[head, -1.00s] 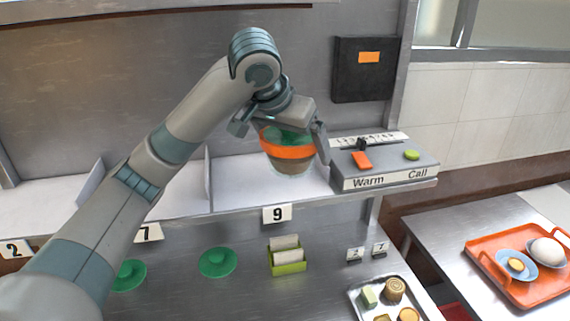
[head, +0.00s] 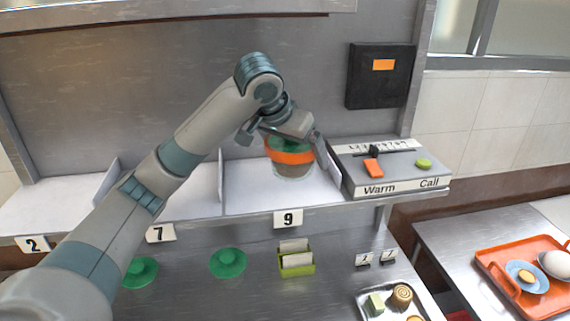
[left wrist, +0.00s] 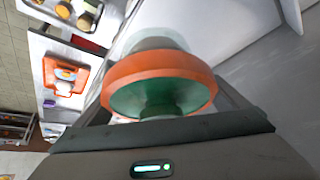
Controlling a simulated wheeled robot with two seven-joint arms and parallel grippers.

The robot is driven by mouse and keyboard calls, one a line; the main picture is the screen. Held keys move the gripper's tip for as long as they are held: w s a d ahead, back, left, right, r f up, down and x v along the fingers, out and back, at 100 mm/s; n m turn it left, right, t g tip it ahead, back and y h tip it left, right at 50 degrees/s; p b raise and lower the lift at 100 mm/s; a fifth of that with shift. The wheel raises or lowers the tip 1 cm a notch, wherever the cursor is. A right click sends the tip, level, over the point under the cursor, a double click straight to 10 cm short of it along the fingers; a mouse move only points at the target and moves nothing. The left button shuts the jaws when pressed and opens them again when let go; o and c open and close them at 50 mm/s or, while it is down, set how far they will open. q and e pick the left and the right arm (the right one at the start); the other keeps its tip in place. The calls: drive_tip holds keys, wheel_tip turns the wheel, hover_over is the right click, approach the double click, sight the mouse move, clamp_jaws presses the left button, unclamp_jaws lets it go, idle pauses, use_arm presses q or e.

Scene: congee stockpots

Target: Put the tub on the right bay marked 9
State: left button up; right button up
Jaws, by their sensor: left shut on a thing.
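The tub (head: 291,170) is a clear cup with brownish contents, an orange band and a green lid. My left gripper (head: 290,146) is shut on it and holds it upright at the bay marked 9 (head: 289,219). In the left wrist view the tub's orange rim and green lid (left wrist: 160,92) fill the space between the fingers. The white floor of that bay (head: 250,192) shows around the tub. I cannot tell whether the tub's base touches it. My right gripper is not in view.
The control box labelled Warm and Call (head: 390,170) stands right beside the bay. A thin divider (head: 221,178) bounds its left side. Below are green lids (head: 228,263), a green card holder (head: 296,263) and a metal tray (head: 385,307). An orange tray (head: 500,282) lies at right.

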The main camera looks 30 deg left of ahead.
use_arm(q)
drive_tip(key=w+a+f, duration=0.1)
drive_tip(key=w+a+f+p, duration=0.1)
drive_tip(key=a, duration=0.1)
drive_tip(key=w+a+f+p, duration=0.1)
drive_tip(key=shift+w+a, duration=0.2)
drive_tip(key=shift+a, duration=0.15)
drive_tip(key=shift+w+a+f, duration=0.2)
drive_tip(key=shift+w+f, duration=0.05)
drive_tip(key=shift+f, duration=0.1)
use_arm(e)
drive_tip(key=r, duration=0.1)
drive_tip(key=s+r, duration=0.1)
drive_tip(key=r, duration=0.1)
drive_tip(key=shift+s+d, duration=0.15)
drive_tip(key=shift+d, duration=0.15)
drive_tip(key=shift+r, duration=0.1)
use_arm(q)
drive_tip(key=shift+f+p, duration=0.3)
drive_tip(key=shift+p, duration=0.15)
wheel_tip(320, 180, down, 3)
drive_tip(key=shift+r+p, duration=0.2)
drive_tip(key=shift+p, duration=0.65)
drive_tip(key=shift+f, duration=0.4)
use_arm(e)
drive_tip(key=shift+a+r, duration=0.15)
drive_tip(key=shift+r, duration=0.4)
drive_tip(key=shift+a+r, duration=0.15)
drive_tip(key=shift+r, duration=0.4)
